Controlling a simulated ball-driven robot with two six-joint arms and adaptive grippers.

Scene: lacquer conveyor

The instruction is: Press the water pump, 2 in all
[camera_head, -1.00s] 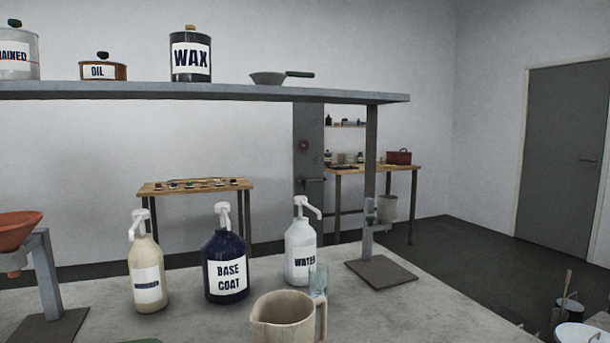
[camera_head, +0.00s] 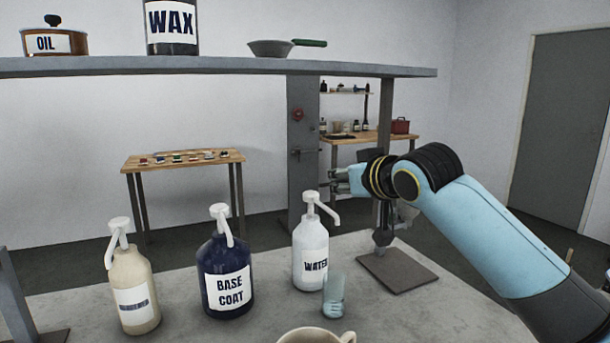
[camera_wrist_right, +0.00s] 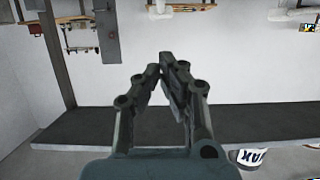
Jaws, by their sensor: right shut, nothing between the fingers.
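The water pump bottle (camera_head: 311,258) is white with a WATER label and a white pump head (camera_head: 313,198). It stands upright on the grey worktop, right of the dark blue base coat bottle. A clear glass (camera_head: 333,297) stands at its front right. My right gripper (camera_head: 338,181) is up at about pump-head height, to the right of the pump head and apart from it, pointing left. In the right wrist view its fingers (camera_wrist_right: 168,72) are closed together with nothing between them. My left gripper is not in view.
The base coat bottle (camera_head: 226,275) and a cream pump bottle (camera_head: 134,290) stand to the left. A beige jug (camera_head: 316,336) is at the front edge. A shelf (camera_head: 220,67) with tins and a pan spans above. A shelf post with a flat foot (camera_head: 397,267) is behind my right arm.

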